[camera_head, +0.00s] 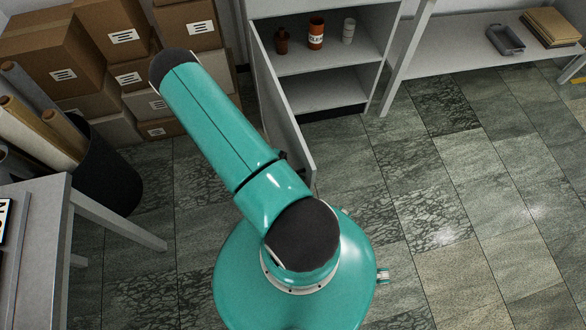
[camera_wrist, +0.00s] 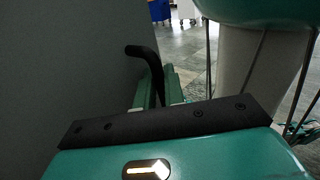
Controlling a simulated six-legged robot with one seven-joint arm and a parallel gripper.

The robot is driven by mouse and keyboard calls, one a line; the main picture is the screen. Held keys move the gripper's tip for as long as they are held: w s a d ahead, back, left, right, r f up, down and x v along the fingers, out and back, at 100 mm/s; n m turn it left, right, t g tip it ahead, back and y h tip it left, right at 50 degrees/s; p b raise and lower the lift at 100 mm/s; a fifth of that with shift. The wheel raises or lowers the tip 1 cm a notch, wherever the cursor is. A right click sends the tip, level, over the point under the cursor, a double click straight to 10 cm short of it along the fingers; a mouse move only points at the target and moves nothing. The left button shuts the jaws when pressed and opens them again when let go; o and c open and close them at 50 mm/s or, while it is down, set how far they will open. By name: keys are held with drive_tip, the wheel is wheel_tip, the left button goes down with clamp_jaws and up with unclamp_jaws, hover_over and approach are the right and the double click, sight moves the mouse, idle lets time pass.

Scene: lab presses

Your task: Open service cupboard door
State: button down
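The service cupboard (camera_head: 318,66) stands open at the top middle of the head view. Its grey door (camera_head: 272,92) is swung well out towards me, and its inner shelves show. In the wrist view the door (camera_wrist: 60,65) fills the left side as a dark grey panel. Its black bent handle (camera_wrist: 150,62) stands out from the panel. My gripper (camera_wrist: 158,92) is at the handle, with green fingers seen on both sides of the handle's lower part. Whether the fingers press on it cannot be told. In the head view my arm hides the gripper.
Cardboard boxes (camera_head: 55,50) are stacked at upper left, beside a black bin (camera_head: 108,170) of rolled tubes. A grey table (camera_head: 35,235) is at left. A bench (camera_head: 455,60) with a grey tray (camera_head: 506,40) is at upper right. The tiled floor (camera_head: 470,200) at right is clear.

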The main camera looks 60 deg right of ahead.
drive_tip(key=c, duration=1.9)
unclamp_jaws()
drive_tip(key=w, duration=1.3)
drive_tip(key=shift+w+a, duration=0.3)
drive_tip(key=shift+w, duration=0.1)
drive_tip(key=w+a+r+t, duration=0.3)
drive_tip(key=r+t, duration=0.1)
drive_tip(key=r, duration=0.4)
drive_tip(key=w+a+r+t, duration=0.2)
drive_tip(key=w+r+t, duration=0.1)
drive_tip(key=r, duration=0.5)
drive_tip(key=w+a+r+t, duration=0.2)
drive_tip(key=a+r+t, duration=0.15)
drive_tip(key=r, duration=0.55)
drive_tip(key=s+a+r+t, duration=0.3)
drive_tip(key=r+t, duration=0.1)
drive_tip(key=r, duration=0.2)
drive_tip(key=s+a+r+t, duration=0.3)
drive_tip(key=a+r+t, duration=0.1)
drive_tip(key=r, duration=0.2)
drive_tip(key=s+a+r+t, duration=0.3)
drive_tip(key=a+r+t, duration=0.1)
drive_tip(key=r+t, duration=0.1)
drive_tip(key=shift+s+a+r+m+y, duration=0.2)
drive_tip(key=shift+r+m+y, duration=0.1)
drive_tip(key=shift+r, duration=0.15)
